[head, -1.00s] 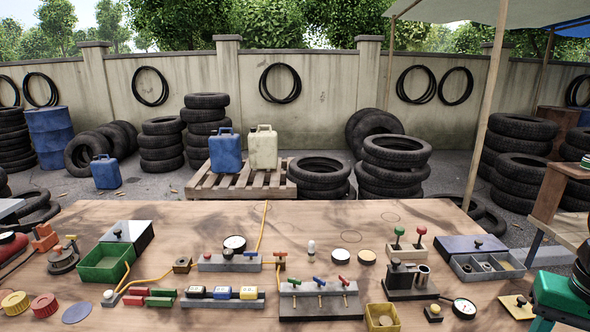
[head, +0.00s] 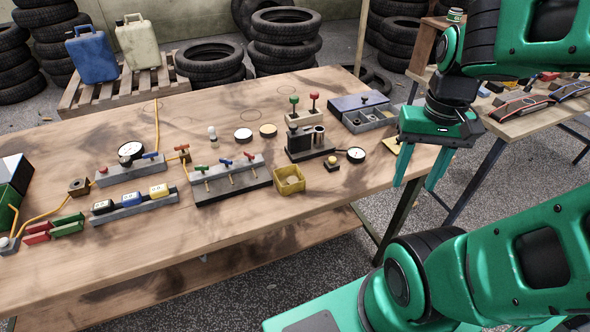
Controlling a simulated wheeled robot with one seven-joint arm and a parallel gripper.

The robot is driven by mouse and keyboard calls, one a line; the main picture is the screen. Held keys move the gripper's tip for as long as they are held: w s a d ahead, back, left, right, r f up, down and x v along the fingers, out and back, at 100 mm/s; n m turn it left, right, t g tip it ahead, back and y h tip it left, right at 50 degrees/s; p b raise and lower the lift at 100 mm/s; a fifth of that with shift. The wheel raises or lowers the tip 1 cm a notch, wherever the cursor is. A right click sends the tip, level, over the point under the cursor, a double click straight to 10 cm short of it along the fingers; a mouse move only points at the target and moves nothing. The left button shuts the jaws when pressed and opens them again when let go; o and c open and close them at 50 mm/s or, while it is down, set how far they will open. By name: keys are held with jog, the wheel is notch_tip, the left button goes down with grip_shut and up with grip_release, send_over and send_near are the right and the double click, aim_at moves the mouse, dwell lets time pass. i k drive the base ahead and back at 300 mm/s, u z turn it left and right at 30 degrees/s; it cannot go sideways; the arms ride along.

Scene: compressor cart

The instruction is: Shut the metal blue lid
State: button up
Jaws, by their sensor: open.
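The blue-grey metal lid (head: 350,102), with a small dark knob on top, is at the back right of the workbench in the head view. It lies over the back part of a low grey box (head: 385,121), whose front compartments are uncovered and hold small round parts. I cannot tell whether the lid slides or is hinged. My gripper (head: 416,176) is open and empty, fingers pointing down, just off the bench's right end. It is to the right of the box and nearer to me, apart from the lid.
A black pump-like block (head: 309,146), a gauge (head: 356,155) and a yellow bin (head: 290,181) stand left and in front of the box. Two upright levers (head: 304,107) are close to its left. A second table (head: 525,122) stands at right.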

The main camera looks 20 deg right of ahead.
aim_at(347, 102)
jog(key=k, duration=1.25)
jog(key=z, duration=0.5)
jog(key=i, duration=1.75)
jog(key=u, duration=0.45)
